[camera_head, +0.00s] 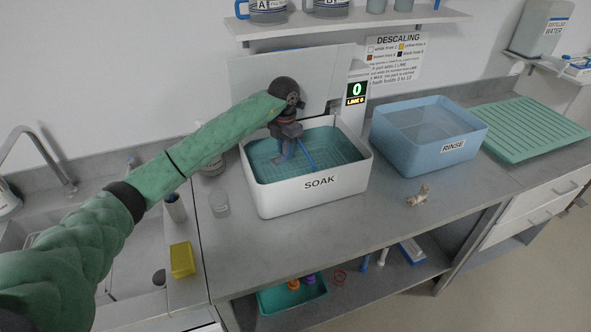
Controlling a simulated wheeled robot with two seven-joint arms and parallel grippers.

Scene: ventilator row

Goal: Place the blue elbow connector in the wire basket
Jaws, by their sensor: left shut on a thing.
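My left gripper (284,152) reaches in from the left and points down into the white SOAK tub (320,185). It is shut on a small bluish piece, which I take to be the blue elbow connector; it is mostly hidden by the fingers and its shape is hard to make out. The wire basket (338,152) shows as a fine grid in the teal liquid of the tub, below and around the gripper. A slim blue bar (305,153) slants beside the fingers. I cannot tell whether the held piece touches the basket. My right gripper is not in view.
A blue RINSE tub (425,140) stands to the right, then a green ribbed drain mat (530,130). A small beige part (418,196) lies on the counter. A display (356,92) reads 0. A shelf hangs above.

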